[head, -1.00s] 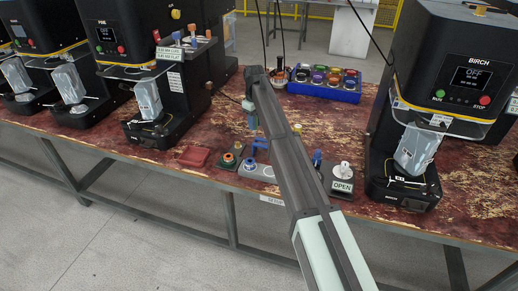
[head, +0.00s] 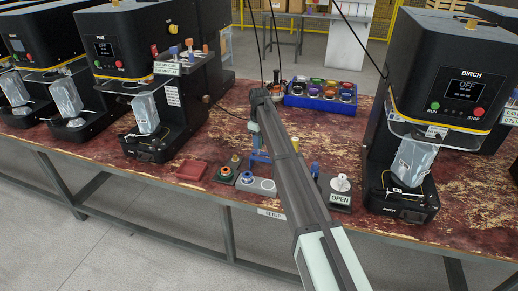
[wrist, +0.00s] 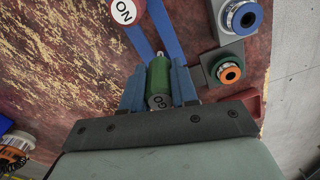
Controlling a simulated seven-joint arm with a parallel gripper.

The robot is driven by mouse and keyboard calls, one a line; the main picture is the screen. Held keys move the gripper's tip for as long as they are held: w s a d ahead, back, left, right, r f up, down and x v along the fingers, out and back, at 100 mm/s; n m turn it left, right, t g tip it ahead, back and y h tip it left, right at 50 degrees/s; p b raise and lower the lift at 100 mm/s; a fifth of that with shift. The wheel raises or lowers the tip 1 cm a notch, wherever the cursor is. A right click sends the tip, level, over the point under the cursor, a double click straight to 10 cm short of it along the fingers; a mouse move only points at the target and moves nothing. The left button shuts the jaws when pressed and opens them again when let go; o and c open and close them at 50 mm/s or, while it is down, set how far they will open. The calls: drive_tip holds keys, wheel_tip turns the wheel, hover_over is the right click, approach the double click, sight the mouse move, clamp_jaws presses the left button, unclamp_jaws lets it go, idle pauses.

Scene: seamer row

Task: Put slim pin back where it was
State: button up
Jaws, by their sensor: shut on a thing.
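The tip points away from the wrist, between two blue bars of a stand (wrist: 172,35). A red-rimmed white end (wrist: 124,11) with letters stands at these bars. In the head view, my gripper (head: 254,131) hangs above the blue stand (head: 260,157), partly behind my arm. The held piece cannot be made out there. Whether it touches the stand cannot be told.
Grey blocks with a blue ring (head: 248,177) and a green-and-orange ring (head: 225,172) stand close by. A red pad (head: 193,170) lies left. An OPEN block (head: 341,198) stands right. A blue rack (head: 320,102) is behind. Machines PINE (head: 118,50) and BIRCH (head: 465,60) flank the bench.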

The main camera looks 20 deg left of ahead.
drive_tip(key=shift+f, duration=1.75)
drive_tip(key=shift+f, duration=0.35)
drive_tip(key=o, duration=1)
drive_tip(key=shift+r, duration=0.1)
wheel_tip(320, 180, up, 13)
drive_tip(key=shift+f, duration=0.2)
